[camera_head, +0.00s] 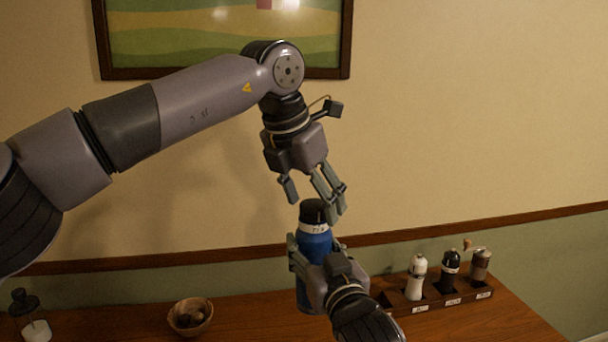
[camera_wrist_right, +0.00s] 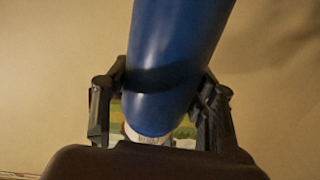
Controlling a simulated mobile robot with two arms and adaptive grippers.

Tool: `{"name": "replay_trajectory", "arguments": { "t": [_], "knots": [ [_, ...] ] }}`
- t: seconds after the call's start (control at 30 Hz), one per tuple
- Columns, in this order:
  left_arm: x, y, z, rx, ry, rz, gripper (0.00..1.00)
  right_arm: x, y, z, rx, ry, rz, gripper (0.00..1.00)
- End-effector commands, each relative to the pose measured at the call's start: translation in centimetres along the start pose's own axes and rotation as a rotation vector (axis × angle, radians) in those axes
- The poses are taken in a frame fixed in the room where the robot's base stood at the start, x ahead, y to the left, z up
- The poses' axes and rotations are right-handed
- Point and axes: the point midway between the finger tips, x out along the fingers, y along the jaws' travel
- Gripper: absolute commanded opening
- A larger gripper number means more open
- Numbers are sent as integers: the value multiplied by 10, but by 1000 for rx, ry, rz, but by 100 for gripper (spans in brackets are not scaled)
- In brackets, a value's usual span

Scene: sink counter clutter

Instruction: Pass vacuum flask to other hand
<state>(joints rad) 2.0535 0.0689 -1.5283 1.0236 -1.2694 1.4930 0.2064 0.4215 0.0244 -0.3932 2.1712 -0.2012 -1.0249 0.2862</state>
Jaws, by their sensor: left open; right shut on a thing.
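The vacuum flask (camera_head: 316,242) is a blue cylinder with a black cap and a white label band near its top. It stands upright in my right gripper (camera_head: 312,262), which is shut around its body. In the right wrist view the blue flask (camera_wrist_right: 168,60) fills the middle, between the two fingers of the right gripper (camera_wrist_right: 160,105). My left gripper (camera_head: 313,195) is open and points down just above the cap. Its fingers spread on either side of the cap's top. I cannot tell whether any finger touches the cap.
A wooden counter (camera_head: 500,318) runs below. On it are a wooden bowl (camera_head: 190,316), a glass jar with a dark lid (camera_head: 30,315), and a dark rack (camera_head: 440,300) with a white mill (camera_head: 416,278), a black mill (camera_head: 449,272) and a grey-brown grinder (camera_head: 480,264). A framed picture (camera_head: 200,40) hangs behind.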

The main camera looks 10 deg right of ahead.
Motion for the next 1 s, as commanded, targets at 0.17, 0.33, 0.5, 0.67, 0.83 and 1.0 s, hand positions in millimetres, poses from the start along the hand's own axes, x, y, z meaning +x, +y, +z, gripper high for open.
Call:
{"name": "replay_trajectory", "arguments": {
  "t": [0.17, 0.33, 0.5, 0.67, 0.83, 1.0],
  "knots": [
    [22, 0, 0, 1, 1, 0, 66, 0, 0, -2, 0, 5, 0, 7],
    [30, 0, 0, 1, -1, 0, 66, 0, 0, -2, 0, 5, 0, 7],
    [31, 0, 0, 1, -1, 0, 66, 0, 0, -2, 0, 5, 0, 7],
    [31, 0, 0, 0, -1, -1, 62, 0, 0, -2, 0, 5, 0, 7],
    [30, 0, 0, 0, -1, -1, 50, 0, 0, -2, 0, 5, 0, 7],
    [30, -1, 0, 1, -1, -2, 39, 0, 0, -2, 0, 5, 0, 7]
  ]
}}
